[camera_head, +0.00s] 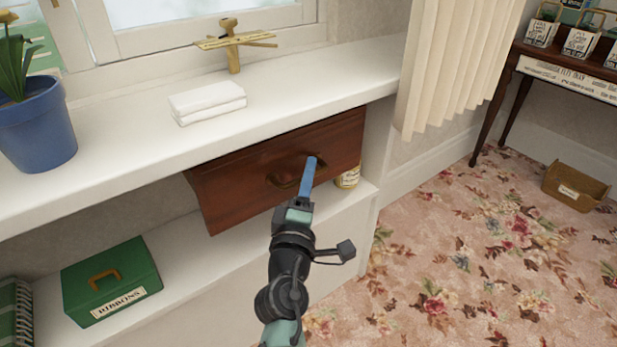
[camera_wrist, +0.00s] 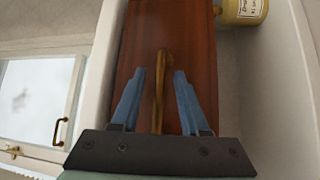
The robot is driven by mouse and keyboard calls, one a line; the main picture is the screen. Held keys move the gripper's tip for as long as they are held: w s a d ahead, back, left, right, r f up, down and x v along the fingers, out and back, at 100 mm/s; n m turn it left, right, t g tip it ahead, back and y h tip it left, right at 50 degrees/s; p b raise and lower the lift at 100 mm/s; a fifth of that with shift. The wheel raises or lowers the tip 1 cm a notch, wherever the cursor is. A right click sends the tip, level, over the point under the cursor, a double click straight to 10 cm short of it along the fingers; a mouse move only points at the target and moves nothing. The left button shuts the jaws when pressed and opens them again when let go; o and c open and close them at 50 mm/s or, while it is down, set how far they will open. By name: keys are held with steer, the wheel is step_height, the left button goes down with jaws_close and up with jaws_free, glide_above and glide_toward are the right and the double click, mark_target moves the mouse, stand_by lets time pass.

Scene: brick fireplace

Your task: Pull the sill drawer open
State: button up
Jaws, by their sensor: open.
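The sill drawer (camera_head: 240,177) is a reddish-brown wooden box front under the white window sill (camera_head: 300,93). Its curved brass-brown handle (camera_head: 284,180) is at the middle of the front. In the wrist view the drawer front (camera_wrist: 190,45) fills the middle and the handle (camera_wrist: 161,75) runs lengthwise between my fingers. My gripper (camera_head: 309,172) has blue fingers and is at the drawer front, partly covering the handle's right end in the head view. In the wrist view my gripper (camera_wrist: 157,80) is open, with a finger on either side of the handle and visible gaps.
A cream-labelled jar (camera_head: 347,177) stands just right of the drawer. A green ribbons box (camera_head: 111,281) is on the lower shelf at left. A blue plant pot (camera_head: 37,127) and folded white cloths (camera_head: 207,101) sit on the sill. The floral carpet (camera_head: 480,260) at right is largely clear.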

steer(key=shift+w, duration=0.2)
jaws_close()
stand_by(1.4)
